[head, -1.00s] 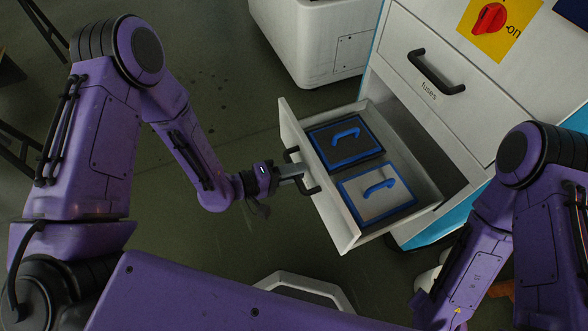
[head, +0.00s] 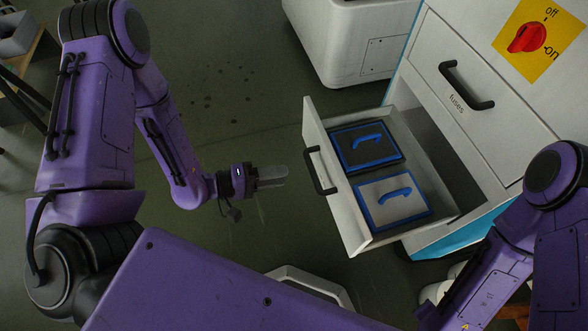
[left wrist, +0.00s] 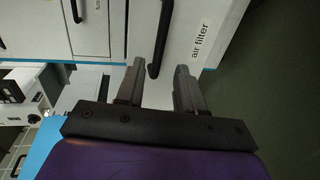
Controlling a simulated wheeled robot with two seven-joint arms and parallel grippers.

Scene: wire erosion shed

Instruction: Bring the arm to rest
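My left gripper (head: 272,176) is in front of the open drawer (head: 337,190), a short gap to the left of its black handle (head: 321,170). In the left wrist view the two fingers (left wrist: 158,84) stand apart with nothing between them. That view also shows the black handle (left wrist: 161,38) beyond the fingers and an "air filter" label (left wrist: 200,38) on the drawer front. My left arm (head: 172,150) is bent and reaches toward the drawer. My right arm (head: 520,230) shows at the right edge, but its gripper is not visible.
The drawer holds two blue-framed filters with blue handles, one dark (head: 366,147) and one light (head: 393,199). Above is a shut drawer labelled "fuses" (head: 480,122) and a red rotary switch (head: 527,37). A white machine (head: 345,45) stands behind. Floor left of the drawer is clear.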

